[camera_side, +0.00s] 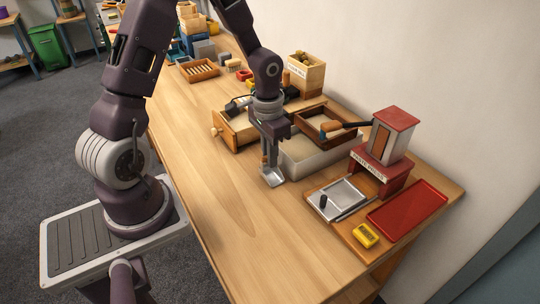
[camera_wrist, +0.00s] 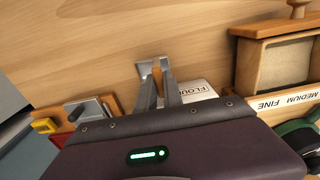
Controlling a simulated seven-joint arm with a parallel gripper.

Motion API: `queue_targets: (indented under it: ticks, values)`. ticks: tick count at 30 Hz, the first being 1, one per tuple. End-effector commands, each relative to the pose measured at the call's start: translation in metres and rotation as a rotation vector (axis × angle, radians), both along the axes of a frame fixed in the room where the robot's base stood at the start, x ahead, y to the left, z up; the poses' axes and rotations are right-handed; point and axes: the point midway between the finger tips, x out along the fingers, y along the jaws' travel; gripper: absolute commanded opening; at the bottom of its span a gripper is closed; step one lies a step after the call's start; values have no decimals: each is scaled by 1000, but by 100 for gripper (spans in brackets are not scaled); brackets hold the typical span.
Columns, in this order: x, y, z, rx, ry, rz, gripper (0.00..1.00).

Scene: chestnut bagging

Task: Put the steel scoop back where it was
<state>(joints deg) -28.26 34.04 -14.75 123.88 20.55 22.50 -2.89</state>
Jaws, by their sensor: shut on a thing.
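The steel scoop (camera_side: 272,178) hangs below my gripper (camera_side: 266,148) in the side view, its handle up and its shiny pan down, close over the bare table. I cannot tell whether the pan touches the wood. My gripper is shut on the scoop's wooden handle. In the wrist view the scoop's steel pan (camera_wrist: 145,68) shows just beyond the fingertips (camera_wrist: 158,80), with part of the handle between the fingers.
A wooden drawer box (camera_side: 233,133) with a knob stands behind left, and a brown-framed tray (camera_side: 343,140) behind the bin. At right are a board with a metal tray (camera_side: 358,188), a yellow box (camera_side: 365,235), a red tray (camera_side: 420,205) and a red-roofed stand (camera_side: 396,120). The table's front left is clear.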

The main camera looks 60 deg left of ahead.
Motion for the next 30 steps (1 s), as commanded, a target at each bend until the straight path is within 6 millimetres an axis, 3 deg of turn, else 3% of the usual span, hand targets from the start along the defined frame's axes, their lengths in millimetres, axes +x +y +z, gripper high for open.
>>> queue_targets:
  ticks: [8,9,12,22,26,30]
  values:
    - [0,0,-2,1,0,0,0]
    - [0,0,-2,1,-1,0,13]
    - [0,0,-2,1,-1,0,33]
    - [0,0,0,1,-2,0,33]
    - [1,1,18,3,-7,3,33]
    - [0,1,54,5,-8,2,33]
